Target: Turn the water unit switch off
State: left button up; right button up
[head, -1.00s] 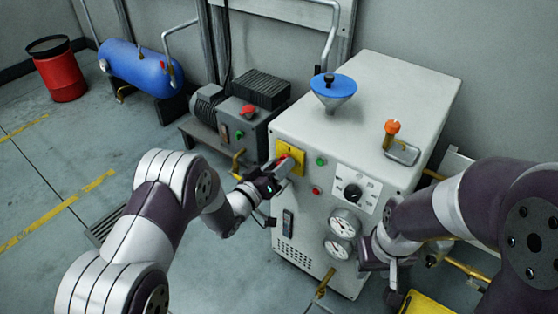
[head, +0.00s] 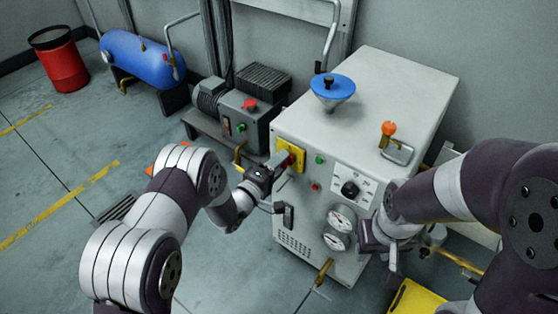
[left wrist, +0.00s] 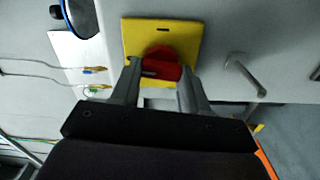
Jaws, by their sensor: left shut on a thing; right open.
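The water unit is the white cabinet (head: 390,95) in the middle right of the head view. Its red rotary switch (left wrist: 160,66) sits on a square yellow plate (head: 297,150) at the upper left of the front panel. The plate (left wrist: 185,38) fills the upper middle of the left wrist view. My left gripper (head: 279,164) is at the switch, its fingers (left wrist: 158,78) shut on either side of the red handle. It partly hides the switch in the head view. My right gripper (head: 382,246) is open and empty, low in front of the cabinet's right side.
A green button (head: 320,159), a red button, a black knob (head: 350,189) and two gauges (head: 341,219) are on the same panel. A motor unit (head: 245,120) stands left of the cabinet. A blue tank (head: 140,60) and red bin (head: 60,60) are behind. Floor at left is open.

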pick_arm(q)
jog(key=shift+n, duration=0.6)
jog(key=shift+f, duration=0.1)
jog(key=o, duration=1.1)
jog(key=shift+c, duration=0.2)
jog(key=shift+s+p, duration=0.1)
jog(key=shift+p, duration=0.2)
jog(key=p+v, duration=0.2)
jog(key=v, duration=1)
jog(key=shift+s+a+p, duration=0.2)
jog(key=shift+s+p, duration=0.05)
jog(key=shift+p, duration=0.1)
